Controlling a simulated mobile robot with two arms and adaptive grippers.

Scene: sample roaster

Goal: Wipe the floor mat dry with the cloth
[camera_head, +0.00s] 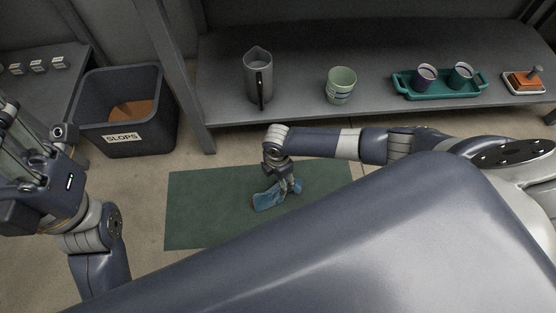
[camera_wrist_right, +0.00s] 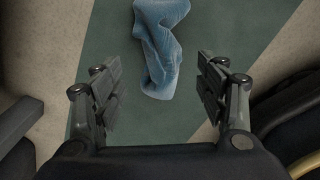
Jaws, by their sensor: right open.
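The green floor mat (camera_head: 205,205) lies flat on the floor under the bench front; no wet patch can be made out on it. The blue crumpled cloth (camera_head: 268,199) lies on the mat near its middle. It also shows in the right wrist view (camera_wrist_right: 160,50), ahead of the fingers. My right gripper (camera_head: 284,185) is low over the mat at the cloth. In the right wrist view its fingers (camera_wrist_right: 160,95) are spread wide, with the cloth's near end between or just beyond the tips, not gripped. My left gripper (camera_head: 20,140) is at the left edge, its fingertips partly cut off.
A dark slops bin (camera_head: 157,142) stands left of the mat. The low bench (camera_head: 300,107) holds a metal pitcher (camera_head: 258,78), stacked green cups (camera_head: 340,86), a teal tray (camera_head: 440,91) with two cups, and an orange item (camera_head: 524,82). The mat's left part is clear.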

